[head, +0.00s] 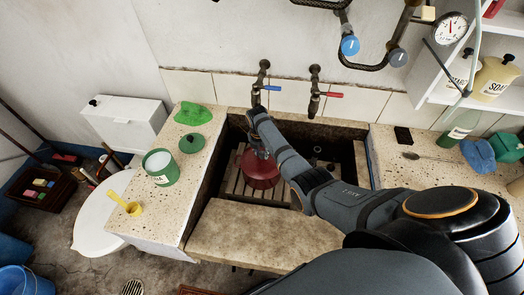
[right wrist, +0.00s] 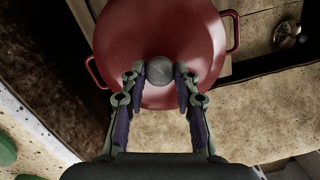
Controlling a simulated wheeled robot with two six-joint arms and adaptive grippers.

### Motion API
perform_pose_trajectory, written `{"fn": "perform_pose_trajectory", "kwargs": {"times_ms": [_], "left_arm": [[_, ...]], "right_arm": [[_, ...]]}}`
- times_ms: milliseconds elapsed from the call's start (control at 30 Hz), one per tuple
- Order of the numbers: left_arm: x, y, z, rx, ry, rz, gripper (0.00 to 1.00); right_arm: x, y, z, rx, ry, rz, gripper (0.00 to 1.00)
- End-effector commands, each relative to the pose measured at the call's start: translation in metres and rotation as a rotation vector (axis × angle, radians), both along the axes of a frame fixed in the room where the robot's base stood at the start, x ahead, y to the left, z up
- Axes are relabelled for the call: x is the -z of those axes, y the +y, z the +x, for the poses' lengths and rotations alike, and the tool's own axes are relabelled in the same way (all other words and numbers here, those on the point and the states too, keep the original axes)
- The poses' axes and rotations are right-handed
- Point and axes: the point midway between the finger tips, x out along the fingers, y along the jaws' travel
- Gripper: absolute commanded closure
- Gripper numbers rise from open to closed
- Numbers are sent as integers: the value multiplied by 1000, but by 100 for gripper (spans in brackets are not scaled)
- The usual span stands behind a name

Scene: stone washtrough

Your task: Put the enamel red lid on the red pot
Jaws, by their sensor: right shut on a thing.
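The red lid (right wrist: 160,25) is a round red disc with a grey knob (right wrist: 160,70). My right gripper (right wrist: 160,82) is shut on this knob, one finger on each side. The red pot is almost wholly hidden under the lid; its side handles (right wrist: 234,32) stick out at the left and right of the lid's edge. In the head view the red lid (head: 262,172) is in the trough below my right gripper (head: 262,153). I cannot tell whether the lid rests on the rim or hangs just above it. My left gripper is not in view.
The stone trough (head: 240,235) has a slatted wooden rack inside. Two taps (head: 312,95) stand over its back.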

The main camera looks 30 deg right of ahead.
Motion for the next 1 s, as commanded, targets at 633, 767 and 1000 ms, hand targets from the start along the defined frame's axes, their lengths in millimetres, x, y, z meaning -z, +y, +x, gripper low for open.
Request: {"fn": "perform_pose_trajectory", "kwargs": {"times_ms": [633,767,1000], "left_arm": [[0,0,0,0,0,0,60],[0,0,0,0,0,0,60],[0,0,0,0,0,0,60]], "right_arm": [[0,0,0,0,-1,1,43],[0,0,0,0,0,0,43],[1,0,0,0,0,0,21]]}}
